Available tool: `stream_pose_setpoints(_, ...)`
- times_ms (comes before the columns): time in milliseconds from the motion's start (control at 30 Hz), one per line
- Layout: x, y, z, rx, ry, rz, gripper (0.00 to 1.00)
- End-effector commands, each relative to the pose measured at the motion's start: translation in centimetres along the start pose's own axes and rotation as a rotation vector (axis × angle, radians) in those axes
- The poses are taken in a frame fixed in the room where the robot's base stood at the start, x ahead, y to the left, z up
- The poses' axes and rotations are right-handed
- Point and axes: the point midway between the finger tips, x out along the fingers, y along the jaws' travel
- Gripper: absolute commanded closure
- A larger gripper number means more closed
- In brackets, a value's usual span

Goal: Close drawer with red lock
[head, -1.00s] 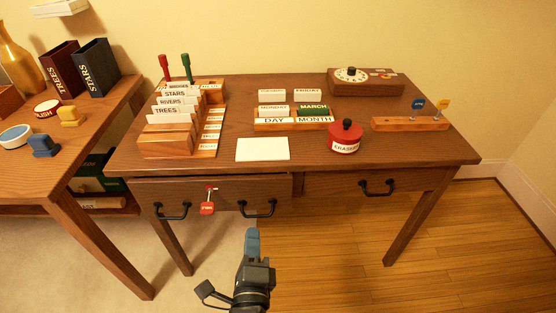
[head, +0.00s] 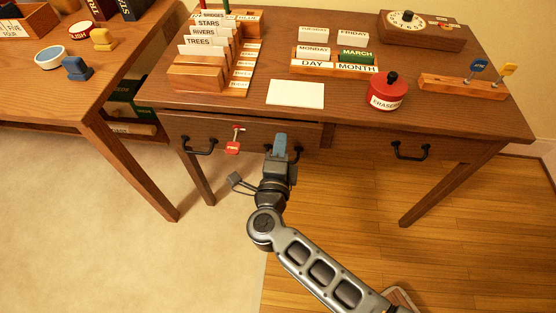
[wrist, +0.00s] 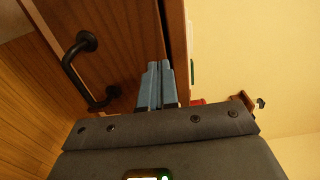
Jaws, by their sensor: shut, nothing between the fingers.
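The left desk drawer (head: 255,133) has a brown wood front with two black handles and a red lock tag (head: 233,147) hanging from its middle. Its front stands slightly out from the desk, with a thin dark gap under the desktop. My gripper (head: 280,142) is in front of the drawer's right part and hides some of the right handle. In the wrist view my blue fingers (wrist: 155,85) are together and empty, close to the drawer front near its top edge, with a black handle (wrist: 79,82) to the left. I cannot tell whether they touch the front.
The desktop (head: 230,105) above holds a card rack (head: 195,76), a white card (head: 295,94) and a red eraser pot (head: 387,92). A right drawer (head: 365,140) is beside, flush-looking. A side table (head: 95,95) stands left. The floor in front is open.

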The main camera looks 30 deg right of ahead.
Motion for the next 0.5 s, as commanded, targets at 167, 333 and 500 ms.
stream_pose_setpoints(167, 1.9, 0.0, 0.0, 0.000, 0.000, 0.000, 1.00)
stream_pose_setpoints(333, 2.4, 0.0, 0.0, 0.001, 0.000, 0.000, 1.00)
stream_pose_setpoints(500, 2.4, 0.0, 0.0, 0.001, 0.000, 0.000, 1.00)
